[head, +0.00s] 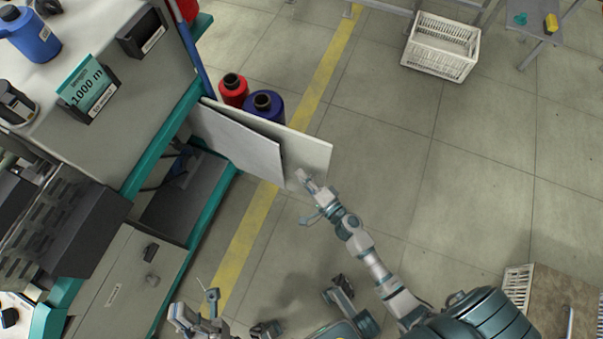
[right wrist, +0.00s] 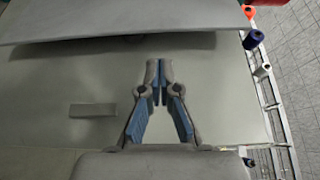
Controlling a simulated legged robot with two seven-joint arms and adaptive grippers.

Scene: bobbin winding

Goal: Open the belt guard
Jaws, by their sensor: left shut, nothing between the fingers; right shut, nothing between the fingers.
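The belt guard appears to be the pale panel (head: 309,152) that stands out from the machine's teal frame over the aisle. A greyer panel (head: 235,141) overlaps it on the near side; I cannot tell whether the two are joined. My right gripper (head: 303,178) is shut and empty at the pale panel's outer lower part. In the right wrist view its closed fingertips (right wrist: 157,70) lie in front of a pale surface; contact is unclear. My left gripper (head: 205,308) is shut and empty, low beside the cabinet.
A red spool (head: 233,90) and a blue spool (head: 264,107) stand behind the panels. The grey cabinet (head: 125,285) is at lower left. A white crate (head: 441,47) sits on the floor at the back. The floor right of the yellow line is mostly clear.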

